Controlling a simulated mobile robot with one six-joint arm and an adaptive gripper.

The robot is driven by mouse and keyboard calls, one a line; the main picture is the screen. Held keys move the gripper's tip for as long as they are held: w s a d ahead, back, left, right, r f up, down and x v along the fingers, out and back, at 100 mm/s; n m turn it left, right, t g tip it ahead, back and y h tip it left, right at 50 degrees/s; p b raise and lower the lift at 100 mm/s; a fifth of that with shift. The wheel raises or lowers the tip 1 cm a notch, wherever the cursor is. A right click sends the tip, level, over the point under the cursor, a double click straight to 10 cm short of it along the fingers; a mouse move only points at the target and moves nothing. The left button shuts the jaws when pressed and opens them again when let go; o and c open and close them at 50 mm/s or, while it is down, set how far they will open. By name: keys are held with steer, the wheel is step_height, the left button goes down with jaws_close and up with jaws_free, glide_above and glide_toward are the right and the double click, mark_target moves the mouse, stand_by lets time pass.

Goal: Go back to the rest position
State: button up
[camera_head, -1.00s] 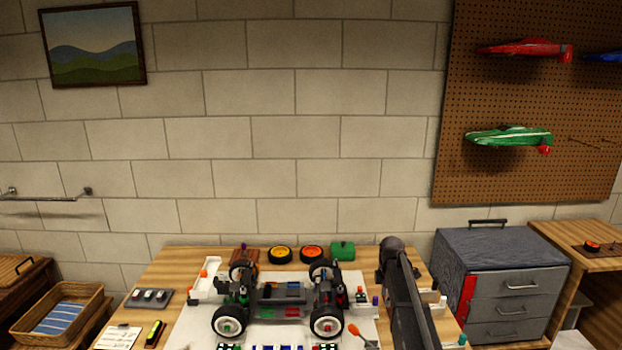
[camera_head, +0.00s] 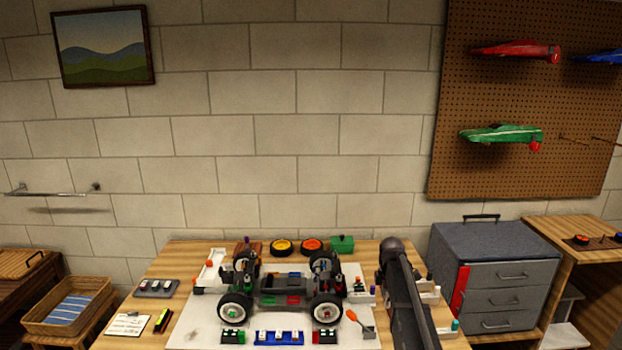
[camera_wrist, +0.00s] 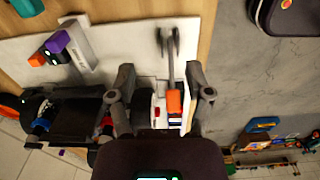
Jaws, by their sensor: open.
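My gripper (camera_wrist: 160,72) is open in the wrist view, its two dark fingers spread apart with nothing clearly held. A tool with an orange handle (camera_wrist: 174,103) and a blurred grey shaft shows between and beyond the fingers; its depth is hard to judge. In the head view my dark arm hangs at the right of the workbench, and the gripper itself is out of that frame. The RC car chassis (camera_head: 280,287) with black tyres stands on the white mat (camera_head: 195,312). Part of the car also shows at lower left in the wrist view (camera_wrist: 65,118).
White holders, one with orange and purple pieces (camera_wrist: 56,43), stand near the car. Small trays of parts (camera_head: 278,337) lie at the bench front. Two wheels (camera_head: 282,246) and a green box (camera_head: 341,243) sit at the back. A grey drawer cabinet (camera_head: 500,270) is at right.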

steer(key=s+a+m, duration=0.3)
steer(key=s+m, duration=0.6)
steer(key=s, duration=0.5)
steer(key=s+a+m, duration=0.4)
steer(key=s+m, duration=0.4)
steer(key=s, duration=0.6)
steer(key=shift+s+a+m, duration=0.2)
steer(key=shift+s+m, duration=0.1)
steer(key=shift+m, duration=0.1)
